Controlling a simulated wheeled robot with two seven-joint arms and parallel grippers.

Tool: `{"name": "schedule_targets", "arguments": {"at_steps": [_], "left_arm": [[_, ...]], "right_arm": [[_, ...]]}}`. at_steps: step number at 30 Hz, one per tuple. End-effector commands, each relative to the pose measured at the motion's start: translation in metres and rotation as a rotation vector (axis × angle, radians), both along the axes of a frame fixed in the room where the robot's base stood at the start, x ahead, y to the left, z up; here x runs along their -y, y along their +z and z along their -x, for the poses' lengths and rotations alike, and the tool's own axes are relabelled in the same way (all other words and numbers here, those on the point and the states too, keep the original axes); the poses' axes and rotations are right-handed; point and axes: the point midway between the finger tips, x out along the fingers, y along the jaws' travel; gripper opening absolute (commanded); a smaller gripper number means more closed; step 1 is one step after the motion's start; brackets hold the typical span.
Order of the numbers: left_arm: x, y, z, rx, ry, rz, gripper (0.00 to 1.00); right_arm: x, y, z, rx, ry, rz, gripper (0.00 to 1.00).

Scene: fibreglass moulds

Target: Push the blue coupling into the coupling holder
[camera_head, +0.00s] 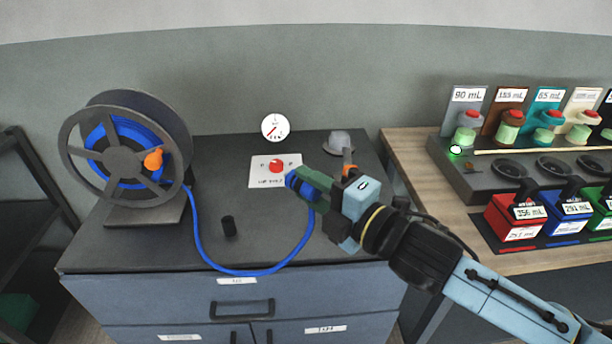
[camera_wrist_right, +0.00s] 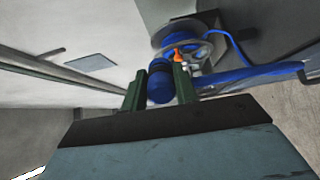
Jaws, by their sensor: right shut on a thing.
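My right gripper (camera_head: 304,184) is shut on the blue coupling (camera_head: 291,180), above the dark cabinet top in front of the white panel. In the right wrist view the coupling (camera_wrist_right: 159,82) sits between the two green fingers (camera_wrist_right: 160,86). The blue hose (camera_head: 240,272) runs from the reel, droops over the cabinet's front edge and rises to the gripper. A small black upright cylinder (camera_head: 229,226) stands on the cabinet top, left of and apart from the coupling; it may be the coupling holder, but I cannot tell for sure. My left gripper is not in view.
The hose reel (camera_head: 125,150) stands at the left of the cabinet top (camera_head: 215,170). A panel with a red knob (camera_head: 276,167), a round gauge (camera_head: 275,128) and a grey dome (camera_head: 339,142) are at the back. Dispensers and coloured containers (camera_head: 515,217) stand on the wooden bench at right.

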Motion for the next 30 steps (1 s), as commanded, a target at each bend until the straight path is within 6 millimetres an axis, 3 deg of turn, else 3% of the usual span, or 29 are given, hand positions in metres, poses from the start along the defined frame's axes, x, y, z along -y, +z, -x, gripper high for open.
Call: {"name": "schedule_targets", "arguments": {"at_steps": [30], "left_arm": [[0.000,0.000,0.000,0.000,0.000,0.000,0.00]], "right_arm": [[0.024,-0.043,0.011,0.002,0.664,-0.001,0.00]]}}
